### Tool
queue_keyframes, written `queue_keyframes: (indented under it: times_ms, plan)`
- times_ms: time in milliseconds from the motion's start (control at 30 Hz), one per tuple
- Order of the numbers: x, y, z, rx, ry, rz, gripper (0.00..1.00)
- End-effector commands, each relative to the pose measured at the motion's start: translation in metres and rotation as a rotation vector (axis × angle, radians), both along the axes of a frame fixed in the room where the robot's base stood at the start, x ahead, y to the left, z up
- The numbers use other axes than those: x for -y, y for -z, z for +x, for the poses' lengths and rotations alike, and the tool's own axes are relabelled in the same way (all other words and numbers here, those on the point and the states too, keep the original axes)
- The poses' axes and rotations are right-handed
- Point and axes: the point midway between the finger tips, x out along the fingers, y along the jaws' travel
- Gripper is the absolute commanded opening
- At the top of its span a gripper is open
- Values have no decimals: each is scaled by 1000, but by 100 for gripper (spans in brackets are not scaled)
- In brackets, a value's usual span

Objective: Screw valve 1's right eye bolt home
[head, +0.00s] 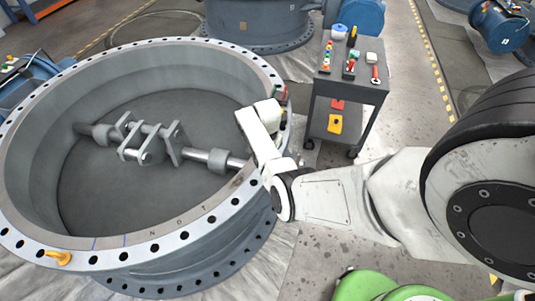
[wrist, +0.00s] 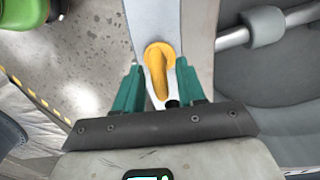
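Valve 1 is the big grey ring body whose flange (head: 205,222) has a row of bolt holes, at the left of the head view. A yellow eye bolt (wrist: 160,70) stands on the pale flange (wrist: 170,20) in the wrist view. My gripper (wrist: 160,72) has its two green fingers apart, one on each side of this eye bolt, with a small gap visible at the left. Contact on the right side is unclear. In the head view my arm hides this eye bolt. Another yellow eye bolt (head: 57,257) sits on the near left flange.
The valve's shaft and disc brackets (head: 150,140) lie inside the ring. A dark tool cart (head: 350,82) stands just beyond my gripper at the right. Another valve body (head: 262,20) stands behind. Open floor (head: 405,95) lies right of the cart.

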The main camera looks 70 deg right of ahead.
Motion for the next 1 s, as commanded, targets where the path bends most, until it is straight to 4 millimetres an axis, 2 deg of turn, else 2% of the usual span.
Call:
queue_keyframes:
  times_ms: [167,267,600,733,1000]
  plan:
    - [0,-4,0,0,0,0,40]
    - [0,-15,1,2,-1,-2,40]
    - [0,-77,1,3,0,-2,40]
    - [0,-95,1,2,0,-1,40]
    - [0,-108,0,0,0,0,40]
